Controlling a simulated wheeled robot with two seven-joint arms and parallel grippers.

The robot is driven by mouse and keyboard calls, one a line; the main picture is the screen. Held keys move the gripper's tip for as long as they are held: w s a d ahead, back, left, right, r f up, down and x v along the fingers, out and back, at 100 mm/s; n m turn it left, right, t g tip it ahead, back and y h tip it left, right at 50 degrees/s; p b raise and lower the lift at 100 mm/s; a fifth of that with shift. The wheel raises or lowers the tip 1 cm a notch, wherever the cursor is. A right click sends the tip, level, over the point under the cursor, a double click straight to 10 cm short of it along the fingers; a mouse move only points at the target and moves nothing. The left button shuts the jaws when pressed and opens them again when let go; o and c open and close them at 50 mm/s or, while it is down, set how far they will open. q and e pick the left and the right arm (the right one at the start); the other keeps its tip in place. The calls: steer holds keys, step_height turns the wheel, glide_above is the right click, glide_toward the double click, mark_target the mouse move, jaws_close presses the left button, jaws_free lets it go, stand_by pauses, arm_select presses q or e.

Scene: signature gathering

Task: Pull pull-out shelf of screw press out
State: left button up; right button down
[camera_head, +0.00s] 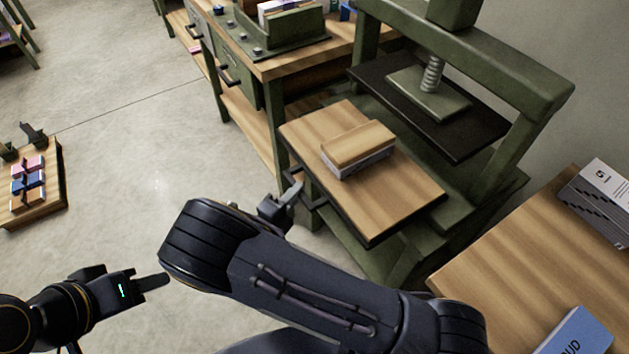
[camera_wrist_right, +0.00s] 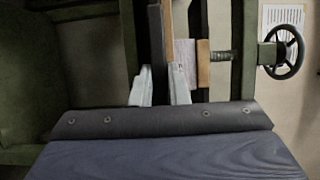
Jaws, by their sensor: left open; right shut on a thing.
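The screw press (camera_head: 545,85) is a green frame with a screw, a pressing plate and a dark platen. Its pull-out shelf (camera_head: 405,205), a wooden board with a dark front edge, juts out from under the platen toward me. A wood-topped block of paper (camera_head: 358,148) lies on the shelf. My right gripper (camera_head: 293,193) is shut on the dark handle (camera_head: 320,196) at the shelf's front. In the right wrist view its fingers (camera_wrist_right: 160,88) straddle a dark strip; the exact grip is partly hidden. My left gripper (camera_head: 150,283) is open and empty, low at the left.
A green and wooden workbench (camera_head: 285,65) with drawers adjoins the press. A wooden table (camera_head: 510,250) with boxes stands at the right. A low wooden stand (camera_head: 45,210) with small coloured items is at the far left. Open floor (camera_head: 150,165) lies between them. The press's handwheel (camera_wrist_right: 281,53) shows in the right wrist view.

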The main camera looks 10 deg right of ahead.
steer(key=shift+s+a, duration=0.25)
steer(key=shift+a, duration=0.45)
steer(key=shift+s+a, duration=0.25)
steer(key=shift+a, duration=0.4)
steer(key=shift+f, duration=0.1)
steer(key=c, duration=1.4)
jaws_free()
steer(key=v, duration=0.7)
steer(key=shift+s+a+b, duration=0.25)
steer(key=shift+a+b, duration=0.05)
steer(key=shift+b, duration=0.1)
